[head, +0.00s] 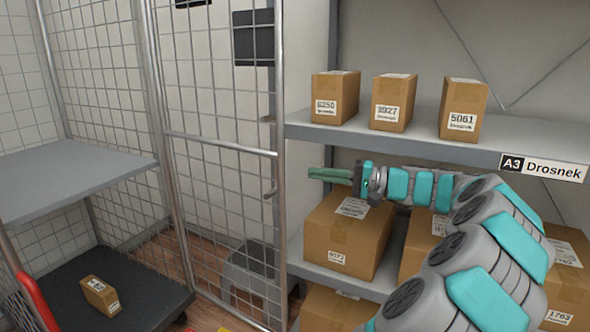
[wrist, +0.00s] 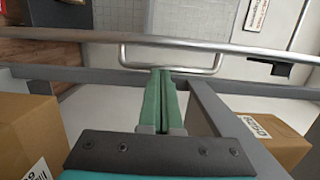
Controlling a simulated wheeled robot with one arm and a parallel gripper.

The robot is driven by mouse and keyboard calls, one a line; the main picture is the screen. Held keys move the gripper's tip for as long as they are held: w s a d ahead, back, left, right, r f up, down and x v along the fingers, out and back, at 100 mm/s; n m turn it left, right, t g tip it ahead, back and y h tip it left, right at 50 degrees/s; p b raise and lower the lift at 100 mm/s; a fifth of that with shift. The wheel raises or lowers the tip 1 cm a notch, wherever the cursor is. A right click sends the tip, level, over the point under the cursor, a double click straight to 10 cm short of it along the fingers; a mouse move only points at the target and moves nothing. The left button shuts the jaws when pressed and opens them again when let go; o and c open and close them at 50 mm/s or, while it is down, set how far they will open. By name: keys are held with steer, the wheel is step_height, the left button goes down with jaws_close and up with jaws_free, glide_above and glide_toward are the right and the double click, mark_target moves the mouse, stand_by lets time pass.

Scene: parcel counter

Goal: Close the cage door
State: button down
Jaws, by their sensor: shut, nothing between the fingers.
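The cage door (head: 221,120) is a wire mesh panel in a grey tube frame. It stands swung out to the right of the cage, and the cage front is open. Its bar handle (head: 270,187) is on the free-edge tube; the handle also shows in the wrist view (wrist: 212,64). My gripper (head: 311,173) has green fingers, shut and empty, pointing left at the door's free edge from the right. In the wrist view the fingertips (wrist: 161,72) lie by the middle of the handle; I cannot tell whether they touch it.
The cage holds a grey shelf (head: 70,177) and, on its dark base, a small parcel (head: 100,296). My arm lies close to rack shelves (head: 400,137) with several cartons. A grey stool (head: 250,268) stands behind the door. A red bar (head: 32,300) is at lower left.

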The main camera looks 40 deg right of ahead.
mark_target(281, 170)
steer(key=p+x, duration=0.1)
steer(key=x, duration=0.8)
steer(key=shift+w+a, duration=0.25)
steer(key=shift+w, duration=0.1)
steer(key=shift+a, duration=0.1)
